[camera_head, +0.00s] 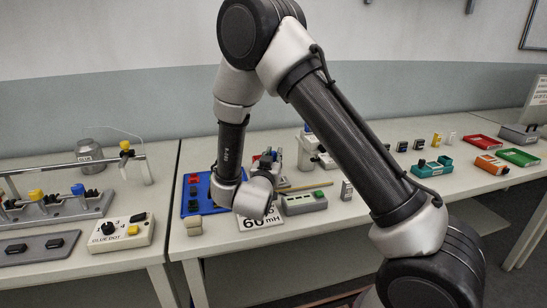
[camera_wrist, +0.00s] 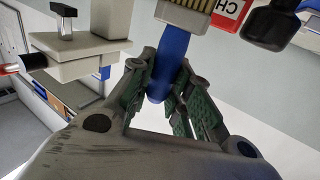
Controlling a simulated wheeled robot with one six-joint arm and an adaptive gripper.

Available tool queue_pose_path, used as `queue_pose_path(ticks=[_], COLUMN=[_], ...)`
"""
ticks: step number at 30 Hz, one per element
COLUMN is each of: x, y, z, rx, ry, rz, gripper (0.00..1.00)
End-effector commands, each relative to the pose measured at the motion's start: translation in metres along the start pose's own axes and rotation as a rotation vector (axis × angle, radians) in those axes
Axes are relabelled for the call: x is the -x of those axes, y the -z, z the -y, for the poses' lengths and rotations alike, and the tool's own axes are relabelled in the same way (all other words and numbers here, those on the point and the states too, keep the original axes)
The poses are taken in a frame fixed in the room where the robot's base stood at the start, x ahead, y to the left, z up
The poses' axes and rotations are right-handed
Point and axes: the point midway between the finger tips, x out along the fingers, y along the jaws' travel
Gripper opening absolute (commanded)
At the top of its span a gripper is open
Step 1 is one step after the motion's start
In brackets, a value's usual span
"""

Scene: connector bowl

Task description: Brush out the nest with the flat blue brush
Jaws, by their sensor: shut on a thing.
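My gripper (camera_wrist: 160,80) is shut on the blue handle of the flat brush (camera_wrist: 168,65) in the wrist view. The handle stands between the two green-padded fingers. A pale head with tan strips (camera_wrist: 186,14) shows at the handle's far end, cut by the top edge. In the head view my gripper (camera_head: 268,163) is small and partly hidden by my arm, above the bench near the blue tray (camera_head: 186,206). I cannot make out the brush there. I cannot tell the nest apart in either view.
A beige fixture with a black T-handle (camera_wrist: 80,45) is close on the left in the wrist view. In the head view, a grey box with a green button (camera_head: 304,202) and a 60 mH card (camera_head: 258,222) lie near my wrist. Red (camera_head: 482,142) and green trays (camera_head: 518,157) stand far right.

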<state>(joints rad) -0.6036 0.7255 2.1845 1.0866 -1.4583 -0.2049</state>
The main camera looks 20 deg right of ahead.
Motion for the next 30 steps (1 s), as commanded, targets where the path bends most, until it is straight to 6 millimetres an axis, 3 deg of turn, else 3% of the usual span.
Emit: queue_pose_path(ticks=[20, 30], x=[0.000, -0.006], y=[-0.008, -0.006], z=[-0.001, -0.011], rx=[-0.001, -0.001], ry=[0.000, 0.000], rz=[0.000, -0.001], gripper=[0.00, 0.00])
